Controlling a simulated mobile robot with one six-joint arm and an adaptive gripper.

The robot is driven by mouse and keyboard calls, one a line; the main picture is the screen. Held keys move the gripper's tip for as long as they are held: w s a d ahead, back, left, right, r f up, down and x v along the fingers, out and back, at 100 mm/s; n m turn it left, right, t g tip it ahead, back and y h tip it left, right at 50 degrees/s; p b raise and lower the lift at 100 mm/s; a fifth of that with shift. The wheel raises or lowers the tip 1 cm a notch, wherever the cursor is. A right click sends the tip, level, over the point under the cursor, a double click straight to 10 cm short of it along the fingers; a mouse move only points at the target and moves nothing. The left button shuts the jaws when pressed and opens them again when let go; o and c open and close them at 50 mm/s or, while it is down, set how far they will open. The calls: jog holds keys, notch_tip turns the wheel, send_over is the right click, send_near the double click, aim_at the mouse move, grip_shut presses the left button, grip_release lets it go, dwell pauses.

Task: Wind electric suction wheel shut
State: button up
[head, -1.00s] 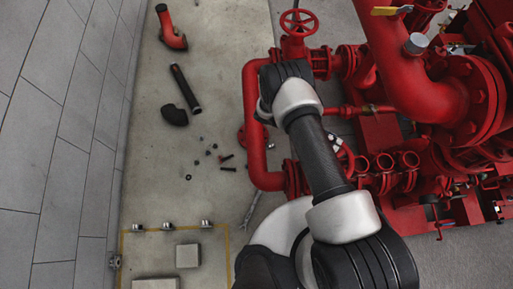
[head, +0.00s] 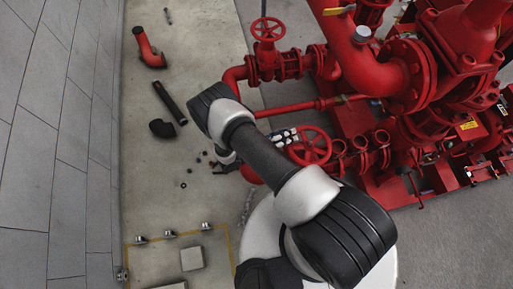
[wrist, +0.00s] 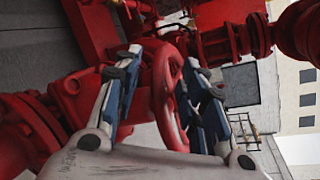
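A red handwheel (head: 310,146) stands on the red pipework beside my gripper in the head view. My gripper (head: 285,137) is at the left side of this wheel, partly hidden by my arm. In the wrist view, my gripper (wrist: 163,75) has its two blue-and-grey fingers spread apart. The red wheel's rim (wrist: 172,100) shows between them, seen nearly edge-on. I cannot tell whether a finger touches the rim. Another red handwheel (head: 268,29) stands farther back on the pipe. No label shows which wheel is the electric suction one.
Red pipes and flanges (head: 385,65) crowd the right. A yellow-handled valve (head: 338,10) is at the top. Loose pipe pieces (head: 170,102) lie on the floor at the left. A tiled wall (head: 50,150) bounds the far left.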

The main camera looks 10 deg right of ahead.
jog(key=v, duration=1.2)
jog(key=shift+a+p, duration=0.2)
jog(key=shift+p, duration=0.25)
jog(key=shift+s+r, duration=0.1)
jog(key=shift+s, duration=0.05)
jog(key=shift+c, duration=0.2)
